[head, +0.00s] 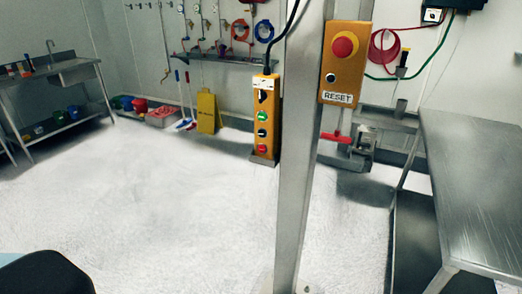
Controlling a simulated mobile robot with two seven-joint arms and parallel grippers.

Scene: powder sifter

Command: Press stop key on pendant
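The yellow pendant (258,100) hangs upright from a black cable on the left side of a grey metal post. Down its front are a dark switch by a white label at the top, a green button (263,117), a dark button (262,132) and a red button (263,149) at the bottom. I cannot read any lettering on the keys. Neither of my grippers is in view, and nothing touches the pendant.
The metal post (296,150) stands in front of me. On its right is a yellow box (345,85) with a red emergency button and a RESET label. A steel table (475,180) stands at right, a sink bench (60,80) far left. The white floor (150,210) is mostly clear.

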